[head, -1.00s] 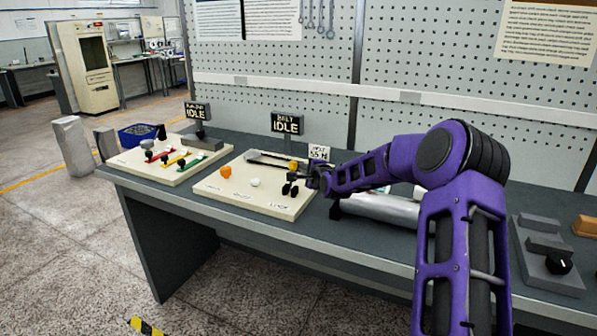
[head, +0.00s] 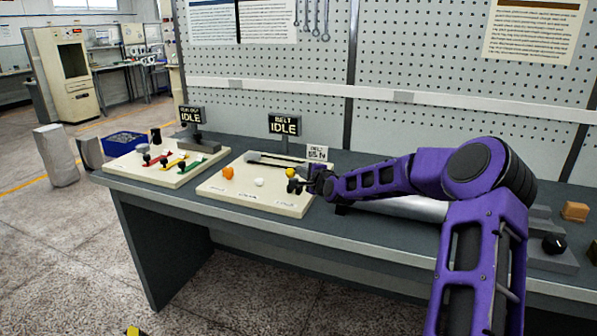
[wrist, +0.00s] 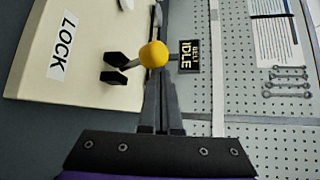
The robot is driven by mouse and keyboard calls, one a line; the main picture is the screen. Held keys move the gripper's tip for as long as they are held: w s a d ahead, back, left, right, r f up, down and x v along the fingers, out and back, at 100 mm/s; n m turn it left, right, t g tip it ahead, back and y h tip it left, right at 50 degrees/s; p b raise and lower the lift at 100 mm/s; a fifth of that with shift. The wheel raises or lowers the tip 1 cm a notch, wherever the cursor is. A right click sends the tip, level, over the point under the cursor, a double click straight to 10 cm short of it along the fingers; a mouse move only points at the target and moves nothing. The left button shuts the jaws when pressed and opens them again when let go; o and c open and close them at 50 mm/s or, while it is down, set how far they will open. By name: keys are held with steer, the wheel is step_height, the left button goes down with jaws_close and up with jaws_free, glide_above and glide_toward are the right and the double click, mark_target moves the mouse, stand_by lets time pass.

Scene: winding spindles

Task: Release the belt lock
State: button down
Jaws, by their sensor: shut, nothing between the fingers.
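The cream belt board (head: 225,196) lies on the bench. Near its right end, a lever with a yellow ball (head: 290,173) stands between two black brackets (wrist: 115,68). In the wrist view the yellow ball (wrist: 153,54) is close ahead, beside the LOCK label (wrist: 64,46). My gripper (head: 312,181) is shut and empty at the board's right end. In the wrist view its closed fingers (wrist: 161,98) point at the ball, and the ball hides part of the view near their tips. I cannot tell whether they touch it. The belt sign (head: 284,125) reads IDLE.
An orange knob (head: 228,173) and a white knob (head: 259,182) are on the same board. A second board (head: 165,178) with coloured levers lies to the left. A grey cylinder (head: 415,209) lies behind my arm. A pegboard wall (head: 420,60) rises behind the bench.

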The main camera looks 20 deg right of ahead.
steer(key=shift+s+a+f, duration=0.15)
steer(key=shift+s+a, duration=0.05)
steer(key=shift+s, duration=0.1)
steer(key=shift+s, duration=0.1)
stand_by(0.5)
